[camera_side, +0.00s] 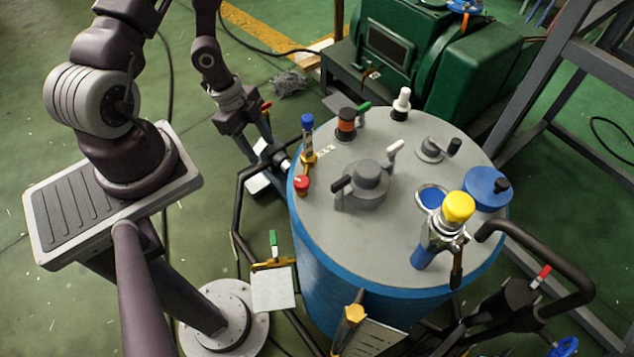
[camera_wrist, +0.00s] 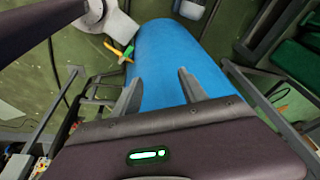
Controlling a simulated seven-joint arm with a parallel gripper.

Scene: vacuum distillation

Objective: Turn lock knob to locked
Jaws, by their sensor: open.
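A drum with a grey lid (camera_side: 330,215) and blue wall stands in the side view. On the lid, a large grey knob (camera_side: 369,180) with a dark handle and a pale-tipped handle sits near the middle. A smaller grey knob (camera_side: 432,149) with a black handle sits toward the far right. I cannot tell which is the lock knob, or read its setting. My gripper (camera_side: 240,120) is at the far left, beside the drum, apart from both knobs. In the wrist view my gripper (camera_wrist: 160,88) is open and empty, its two fingers before the blue drum wall (camera_wrist: 175,55); no knob shows there.
Dark pipes surround the drum. A green machine (camera_side: 420,50) stands behind.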

